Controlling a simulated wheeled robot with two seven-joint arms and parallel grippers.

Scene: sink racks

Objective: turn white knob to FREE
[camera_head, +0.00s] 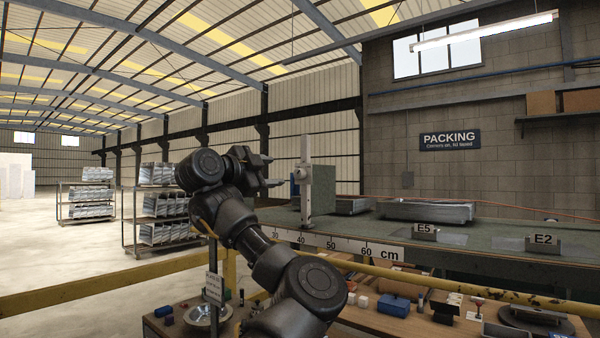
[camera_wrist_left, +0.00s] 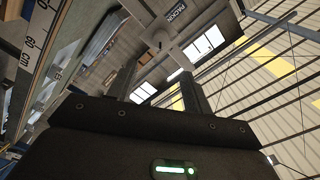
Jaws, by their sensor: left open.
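A white upright post (camera_head: 306,196) stands at the bench's near edge, by the centimetre scale. A small pale round part (camera_head: 299,173) on its left side may be the white knob; its marking is too small to read. My left gripper (camera_head: 272,171) is open and empty, just left of the post, with its fingers pointing at it and a gap between. In the left wrist view a pale round part (camera_wrist_left: 161,39) shows beyond and between my open fingers (camera_wrist_left: 160,88), apart from them. No word FREE is readable. My right gripper is not in view.
The scale (camera_head: 335,243) runs along the bench edge. Metal trays (camera_head: 425,211) and the E5 (camera_head: 425,231) and E2 (camera_head: 543,244) blocks stand right of the post. A yellow rail (camera_head: 440,283) crosses in front, above a lower worktable (camera_head: 385,318).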

